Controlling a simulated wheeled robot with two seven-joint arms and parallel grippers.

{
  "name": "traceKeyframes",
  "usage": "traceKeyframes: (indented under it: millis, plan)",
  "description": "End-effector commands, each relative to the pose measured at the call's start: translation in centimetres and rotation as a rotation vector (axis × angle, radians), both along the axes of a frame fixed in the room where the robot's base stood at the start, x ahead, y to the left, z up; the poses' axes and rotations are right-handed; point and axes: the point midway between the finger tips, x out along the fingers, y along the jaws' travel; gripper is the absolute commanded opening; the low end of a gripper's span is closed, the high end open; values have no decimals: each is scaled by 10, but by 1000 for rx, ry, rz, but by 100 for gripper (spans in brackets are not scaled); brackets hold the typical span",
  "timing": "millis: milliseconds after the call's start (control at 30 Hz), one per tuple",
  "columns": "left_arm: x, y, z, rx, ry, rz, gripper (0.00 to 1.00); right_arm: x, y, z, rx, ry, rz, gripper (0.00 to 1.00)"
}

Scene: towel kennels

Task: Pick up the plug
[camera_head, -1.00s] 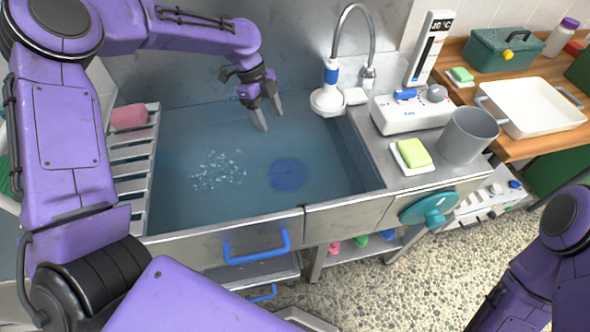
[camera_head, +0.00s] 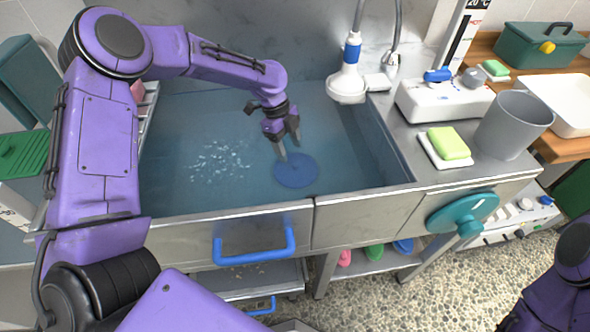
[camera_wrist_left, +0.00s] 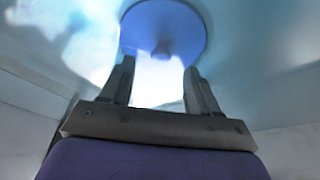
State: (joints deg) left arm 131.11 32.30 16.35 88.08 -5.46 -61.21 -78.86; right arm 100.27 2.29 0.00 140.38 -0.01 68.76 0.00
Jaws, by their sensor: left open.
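The plug (camera_head: 297,172) is a round blue disc under the water on the floor of the sink basin. In the left wrist view the plug (camera_wrist_left: 163,27) shows beyond the fingertips, with a small knob at its middle. My left gripper (camera_head: 290,150) is open and points down over the plug's far edge. In the left wrist view its two fingers (camera_wrist_left: 157,85) stand apart with nothing between them. I cannot tell whether the fingertips touch the plug. My right arm shows at the lower right, but its gripper is out of view.
The steel sink (camera_head: 255,225) surrounds the water. A green soap (camera_head: 448,143), grey cup (camera_head: 512,124) and white control box (camera_head: 440,98) stand on the right counter. A teal wheel (camera_head: 462,214) is on the front.

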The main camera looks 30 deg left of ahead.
Motion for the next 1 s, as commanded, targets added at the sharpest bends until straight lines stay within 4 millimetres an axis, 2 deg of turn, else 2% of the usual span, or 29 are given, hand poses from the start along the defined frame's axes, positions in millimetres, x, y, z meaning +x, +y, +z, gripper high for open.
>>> traceKeyframes:
  millis: [233, 500, 567, 700, 1000]
  plan:
    - [-1, -17, -39, 0, 3, 0, 61, 0, 0, 1, 0, 0, 0, 43]
    - [-1, -18, -45, 0, 0, 1, 61, 0, 0, 1, 0, 0, 0, 43]
    - [-1, -18, -44, 0, 0, 1, 45, 0, 0, 1, 0, 0, 0, 43]
    - [-1, -18, -44, 0, 0, 1, 0, 0, 0, 1, 0, 0, 0, 43]
    - [-1, -18, -43, 0, 1, 2, 0, 0, 0, 1, 0, 0, 0, 43]
